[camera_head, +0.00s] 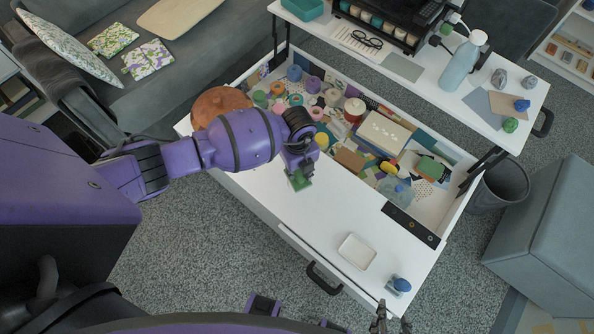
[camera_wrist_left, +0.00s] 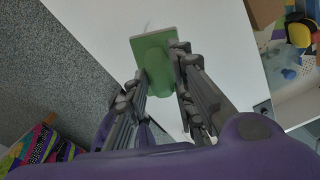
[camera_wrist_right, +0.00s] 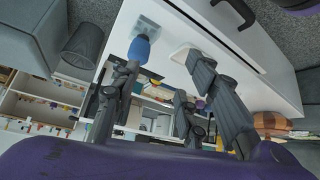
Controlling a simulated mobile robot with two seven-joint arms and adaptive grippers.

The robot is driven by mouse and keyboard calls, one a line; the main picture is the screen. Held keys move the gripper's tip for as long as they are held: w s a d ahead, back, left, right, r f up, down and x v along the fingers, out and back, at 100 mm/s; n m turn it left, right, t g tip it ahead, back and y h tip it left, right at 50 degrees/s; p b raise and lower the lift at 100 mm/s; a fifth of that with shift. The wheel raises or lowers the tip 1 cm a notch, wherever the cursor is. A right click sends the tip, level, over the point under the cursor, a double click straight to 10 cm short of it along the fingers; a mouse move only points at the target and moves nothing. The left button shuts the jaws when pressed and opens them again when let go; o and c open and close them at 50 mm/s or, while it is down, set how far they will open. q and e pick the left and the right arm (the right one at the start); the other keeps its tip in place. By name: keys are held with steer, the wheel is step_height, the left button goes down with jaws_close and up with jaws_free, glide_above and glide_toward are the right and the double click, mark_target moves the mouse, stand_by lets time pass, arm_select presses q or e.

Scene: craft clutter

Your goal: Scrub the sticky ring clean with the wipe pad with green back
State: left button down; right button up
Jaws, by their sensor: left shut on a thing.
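The wipe pad with green back (camera_head: 299,181) is held at the tip of my left gripper (camera_head: 299,168), over the white tabletop. In the left wrist view the pad's green block (camera_wrist_left: 155,52) sits between the two fingers of my left gripper (camera_wrist_left: 160,66), which is shut on it. The pad appears to be at or just above the surface; I cannot tell if it touches. A faint grey mark (camera_wrist_left: 148,25) shows by the pad's far edge; the sticky ring is not clearly visible. My right gripper (camera_wrist_right: 160,75) is open and empty, near the table's front right.
A blue-handled item (camera_head: 400,285) with a pale square base stands at the front right corner, near a white tray (camera_head: 357,251). An open compartment full of craft supplies, with a cream box (camera_head: 383,133), lies behind the tabletop. A brown round item (camera_head: 219,102) is at left.

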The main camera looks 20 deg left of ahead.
arm_select(q)
steer(key=shift+s+f, duration=0.1)
steer(key=shift+f, duration=0.15)
steer(key=shift+a+f+b, duration=0.15)
steer(key=shift+f+b, duration=0.65)
steer(key=shift+f, duration=0.5)
steer(key=shift+a+f+b, duration=0.15)
steer(key=shift+f+b, duration=0.65)
steer(key=shift+f, duration=0.5)
steer(key=shift+w+f, duration=0.2)
steer(key=shift+f, duration=0.1)
steer(key=shift+f+b, duration=0.25)
steer(key=shift+b, duration=0.05)
steer(key=shift+f+b, duration=0.45)
steer(key=shift+f, duration=0.25)
